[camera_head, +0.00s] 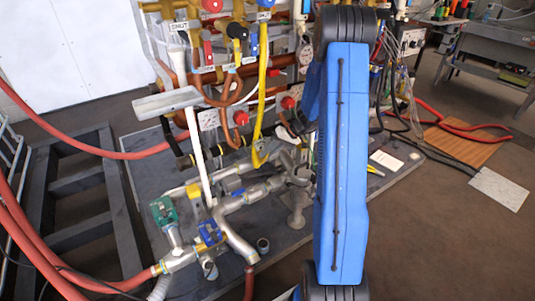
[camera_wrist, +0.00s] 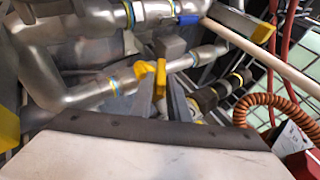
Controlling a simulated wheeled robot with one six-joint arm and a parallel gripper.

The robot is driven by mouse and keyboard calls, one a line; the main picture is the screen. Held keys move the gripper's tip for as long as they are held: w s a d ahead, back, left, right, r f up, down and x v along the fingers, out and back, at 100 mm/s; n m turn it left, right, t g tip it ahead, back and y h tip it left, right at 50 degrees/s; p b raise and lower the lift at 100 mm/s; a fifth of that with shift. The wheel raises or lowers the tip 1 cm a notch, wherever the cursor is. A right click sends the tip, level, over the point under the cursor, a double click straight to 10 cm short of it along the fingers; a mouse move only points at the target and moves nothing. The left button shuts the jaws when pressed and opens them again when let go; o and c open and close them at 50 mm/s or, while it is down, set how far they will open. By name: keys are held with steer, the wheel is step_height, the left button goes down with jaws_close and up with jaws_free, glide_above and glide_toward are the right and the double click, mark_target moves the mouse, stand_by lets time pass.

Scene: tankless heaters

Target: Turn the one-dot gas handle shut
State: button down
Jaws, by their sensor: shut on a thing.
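In the wrist view, my gripper (camera_wrist: 159,88) is shut, with its two grey fingers reaching up to a small yellow piece (camera_wrist: 145,69). The yellow piece sits at the fingertips, in front of a silver pipe; it looks like a handle, and I cannot make out any dots on it. In the head view, my blue arm stands upright in front of the pipework and hides my gripper and the handle at its tip.
Silver pipes (camera_wrist: 84,97) run close around the fingers. Another yellow block (camera_wrist: 263,33) is at upper right, and an orange coiled hose (camera_wrist: 272,101) is at right. In the head view, valves and red hoses (camera_head: 150,152) crowd the left; open floor (camera_head: 440,240) is at right.

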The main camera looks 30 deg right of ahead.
steer(key=c, duration=1.8)
jaws_free()
steer(key=shift+a, duration=0.1)
steer(key=shift+a+r+n+h, duration=0.2)
steer(key=shift+a+n+h, duration=0.1)
steer(key=shift+h, duration=0.7)
steer(key=h, duration=0.2)
steer(key=a+n+h, duration=0.1)
steer(key=h, duration=0.2)
steer(key=v, duration=1.7)
steer(key=s+a+r, duration=0.8)
steer(key=s+a, duration=0.3)
steer(key=shift+s+r, duration=0.2)
steer(key=shift+s, duration=0.15)
